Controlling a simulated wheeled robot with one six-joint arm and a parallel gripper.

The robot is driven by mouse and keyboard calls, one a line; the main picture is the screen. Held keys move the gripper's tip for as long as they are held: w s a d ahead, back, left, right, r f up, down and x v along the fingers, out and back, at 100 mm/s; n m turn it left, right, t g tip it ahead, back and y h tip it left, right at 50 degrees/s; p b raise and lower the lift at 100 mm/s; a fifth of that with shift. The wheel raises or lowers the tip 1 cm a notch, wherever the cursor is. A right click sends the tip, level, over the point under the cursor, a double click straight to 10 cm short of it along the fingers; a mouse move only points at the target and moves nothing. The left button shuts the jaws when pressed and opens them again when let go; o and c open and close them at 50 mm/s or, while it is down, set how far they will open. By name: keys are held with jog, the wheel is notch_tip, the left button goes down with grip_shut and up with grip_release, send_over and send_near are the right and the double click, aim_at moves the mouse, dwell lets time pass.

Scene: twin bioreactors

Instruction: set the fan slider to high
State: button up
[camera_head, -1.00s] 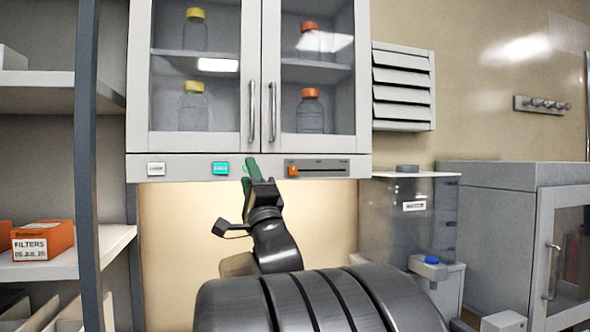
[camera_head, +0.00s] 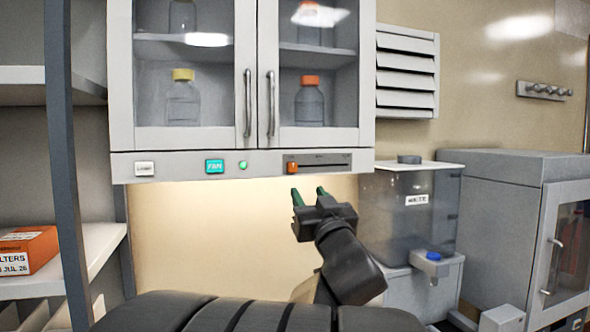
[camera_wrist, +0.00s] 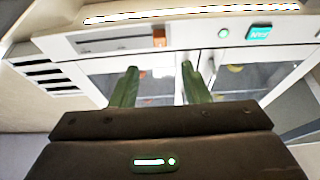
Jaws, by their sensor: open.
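The fan slider has an orange knob (camera_head: 292,168) at the left end of a dark horizontal slot (camera_head: 325,164) on the panel below the glass cabinet. In the wrist view, which shows the panel inverted, the knob (camera_wrist: 158,38) stands at the right end of the slot. My gripper (camera_head: 309,190) is open and empty, its two green fingers pointing up just below the slider in the head view. In the wrist view the fingertips (camera_wrist: 159,68) sit on either side of the knob's line, apart from it in the picture.
The teal FAN button (camera_head: 214,166) and a lit green lamp (camera_head: 243,165) are left of the slider, with a white button (camera_head: 145,168) farther left. Cabinet door handles (camera_head: 270,102) are above. A water tank (camera_head: 408,215) stands at the right. The wall below the panel is clear.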

aim_at(293, 168)
jog(key=p+x, duration=0.2)
jog(key=x, duration=0.8)
jog(key=shift+w+r, duration=0.15)
jog(key=shift+w, duration=0.2)
grip_shut()
